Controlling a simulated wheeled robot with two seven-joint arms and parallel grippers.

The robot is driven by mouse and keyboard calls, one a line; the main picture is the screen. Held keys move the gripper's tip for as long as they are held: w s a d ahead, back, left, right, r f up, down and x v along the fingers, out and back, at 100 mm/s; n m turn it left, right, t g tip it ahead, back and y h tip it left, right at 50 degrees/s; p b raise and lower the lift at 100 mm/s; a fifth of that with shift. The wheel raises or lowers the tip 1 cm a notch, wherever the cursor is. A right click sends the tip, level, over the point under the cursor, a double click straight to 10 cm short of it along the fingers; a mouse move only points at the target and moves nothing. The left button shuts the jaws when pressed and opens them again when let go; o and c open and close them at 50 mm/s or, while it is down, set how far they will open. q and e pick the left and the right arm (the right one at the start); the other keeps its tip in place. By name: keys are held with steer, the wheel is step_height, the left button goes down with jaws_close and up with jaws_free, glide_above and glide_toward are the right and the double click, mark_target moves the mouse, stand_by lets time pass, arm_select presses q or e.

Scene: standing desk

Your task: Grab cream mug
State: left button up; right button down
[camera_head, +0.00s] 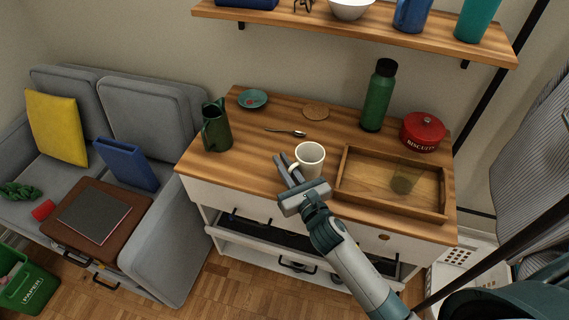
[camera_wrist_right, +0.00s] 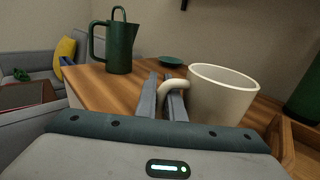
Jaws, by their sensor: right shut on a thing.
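The cream mug (camera_head: 309,158) stands upright on the wooden desk top (camera_head: 254,153), just left of the wooden tray. In the right wrist view the mug (camera_wrist_right: 222,98) is at the right, with its handle pointing left between the fingers. My right gripper (camera_head: 284,167) comes from the front and is shut on the mug's handle; it also shows in the right wrist view (camera_wrist_right: 169,92). I cannot tell whether the mug's base touches the desk. My left gripper is in neither view.
A wooden tray (camera_head: 348,188) holding a glass (camera_head: 405,180) lies right of the mug. A green pitcher (camera_head: 217,130), spoon (camera_head: 287,132), teal saucer (camera_head: 252,99), cork coaster (camera_head: 316,111), green bottle (camera_head: 378,97) and red biscuit tin (camera_head: 422,132) stand around. A shelf (camera_head: 300,22) hangs above.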

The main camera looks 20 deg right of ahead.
steer(key=shift+r, duration=0.85)
step_height(320, 180, up, 2)
steer(key=shift+s+d+r, duration=0.15)
steer(key=shift+s, duration=0.05)
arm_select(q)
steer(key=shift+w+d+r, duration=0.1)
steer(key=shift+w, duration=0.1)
arm_select(e)
steer(key=s+d+r, duration=0.6)
steer(key=s+d, duration=0.1)
steer(key=s, duration=0.1)
steer(key=shift+s+r, duration=0.35)
stand_by(0.3)
